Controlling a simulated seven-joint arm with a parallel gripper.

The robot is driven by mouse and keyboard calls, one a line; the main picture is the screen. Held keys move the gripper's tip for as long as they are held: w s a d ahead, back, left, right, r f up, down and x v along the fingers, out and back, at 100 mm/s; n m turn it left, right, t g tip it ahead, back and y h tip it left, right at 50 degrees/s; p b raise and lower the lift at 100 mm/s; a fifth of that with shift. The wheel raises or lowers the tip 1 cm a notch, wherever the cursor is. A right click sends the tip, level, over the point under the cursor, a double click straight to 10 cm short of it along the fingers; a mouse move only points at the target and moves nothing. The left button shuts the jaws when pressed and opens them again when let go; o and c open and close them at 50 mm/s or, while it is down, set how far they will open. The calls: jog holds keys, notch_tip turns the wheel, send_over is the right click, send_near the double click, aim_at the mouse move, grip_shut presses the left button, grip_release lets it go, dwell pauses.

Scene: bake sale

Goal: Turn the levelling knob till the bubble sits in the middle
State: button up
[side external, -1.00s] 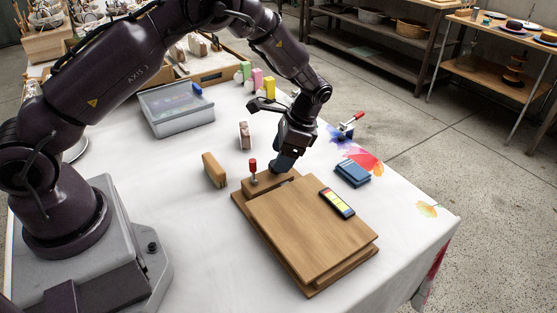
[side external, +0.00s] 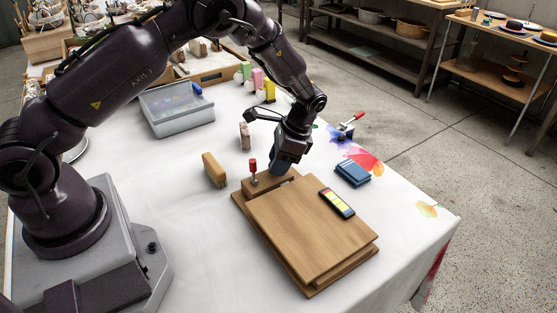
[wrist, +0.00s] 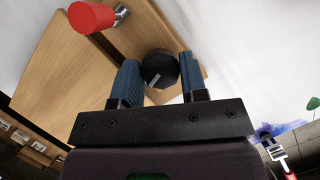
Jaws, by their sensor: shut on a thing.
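A black round knob (wrist: 160,68) with a white pointer line shows in the wrist view, at the wooden block (side external: 266,185) at the back of the board. My gripper (wrist: 158,72) points down at it, its blue fingers on either side, shut on the knob. In the side view my gripper (side external: 282,168) hides the knob. The bubble's place is too small to tell.
A red-topped post (side external: 253,166) stands on the block left of my gripper; the wrist view shows its red top (wrist: 90,17) close by. A tan block (side external: 214,170) stands to the left.

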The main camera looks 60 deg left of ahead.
jog(key=shift+n, duration=0.3)
jog(key=n+h, duration=0.1)
jog(key=n, duration=0.1)
jog(key=n+h, duration=0.1)
jog(key=n, duration=0.1)
jog(key=shift+w+a+n+g, duration=0.1)
jog(key=shift+a+n+g, duration=0.05)
jog(key=shift+n+g, duration=0.2)
jog(key=n+h, duration=0.1)
jog(key=n, duration=0.1)
jog(key=n+h, duration=0.1)
jog(key=n, duration=0.2)
jog(key=shift+n, duration=0.35)
jog(key=n+t, duration=0.1)
jog(key=n, duration=0.1)
jog(key=n+h, duration=0.1)
jog(key=n, duration=0.2)
jog(key=shift+a+t+h, duration=0.15)
jog(key=shift+t+h, duration=0.15)
jog(key=shift+t, duration=0.05)
jog(key=n+t, duration=0.1)
jog(key=n, duration=0.2)
jog(key=n+t+h, duration=0.1)
jog(key=n, duration=0.2)
jog(key=shift+s, duration=0.2)
jog(key=o, duration=0.9)
